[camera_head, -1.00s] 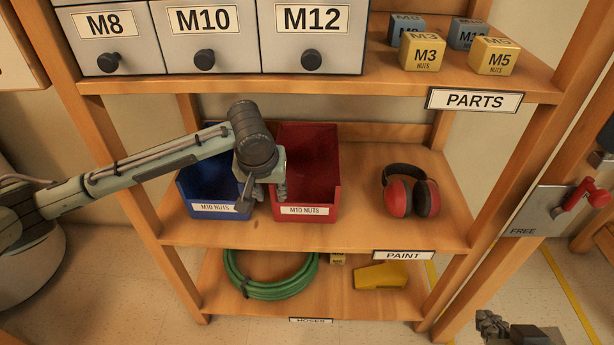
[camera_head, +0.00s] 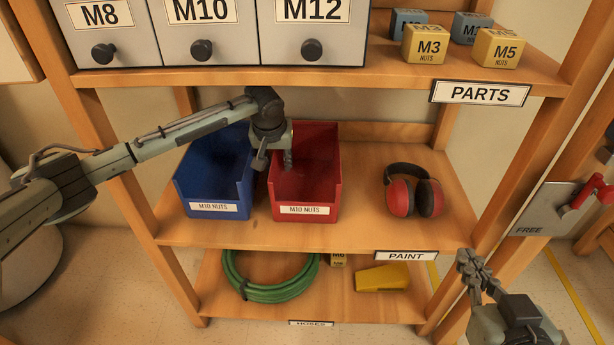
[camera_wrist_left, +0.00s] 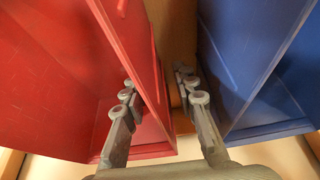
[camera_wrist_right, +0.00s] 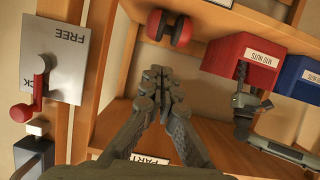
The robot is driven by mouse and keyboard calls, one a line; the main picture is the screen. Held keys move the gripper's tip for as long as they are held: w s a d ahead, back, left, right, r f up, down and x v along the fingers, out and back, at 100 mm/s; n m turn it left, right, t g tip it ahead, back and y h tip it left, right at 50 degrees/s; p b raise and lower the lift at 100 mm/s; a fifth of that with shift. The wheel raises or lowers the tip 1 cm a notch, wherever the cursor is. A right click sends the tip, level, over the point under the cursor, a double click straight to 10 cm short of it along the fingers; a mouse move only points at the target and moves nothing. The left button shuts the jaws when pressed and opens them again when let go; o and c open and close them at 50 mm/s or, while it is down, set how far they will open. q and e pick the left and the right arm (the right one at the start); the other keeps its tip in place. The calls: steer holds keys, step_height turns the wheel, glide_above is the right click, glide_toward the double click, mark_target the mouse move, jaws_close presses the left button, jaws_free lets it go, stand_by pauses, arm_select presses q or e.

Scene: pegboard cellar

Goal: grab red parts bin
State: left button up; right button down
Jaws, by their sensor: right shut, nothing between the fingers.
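The red parts bin (camera_head: 305,212), labelled M10 NUTS, stands on the middle shelf, right of the blue bin (camera_head: 212,210). My left gripper (camera_head: 274,161) is open at the red bin's left wall. In the left wrist view, one finger of the left gripper (camera_wrist_left: 158,100) is on the inner side of the red bin's wall (camera_wrist_left: 135,45). The other finger is in the gap beside the blue bin (camera_wrist_left: 225,60). Whether either finger touches the wall is not clear. My right gripper (camera_head: 472,264) is shut and empty, in front of the shelf at lower right.
Red earmuffs (camera_head: 413,192) lie right of the red bin, with bare shelf between. Drawers (camera_head: 204,30) and nut boxes (camera_head: 425,45) stand on the shelf above. A green hose (camera_head: 270,292) and a yellow object (camera_head: 383,278) lie below. A shelf post stands at each side.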

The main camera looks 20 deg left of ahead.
arm_select(q)
steer(key=shift+w+a+f, duration=0.1)
steer(key=shift+w+f, duration=0.15)
steer(key=shift+f, duration=0.35)
steer(key=shift+c, duration=0.4)
jaws_close()
steer(key=shift+r, duration=0.1)
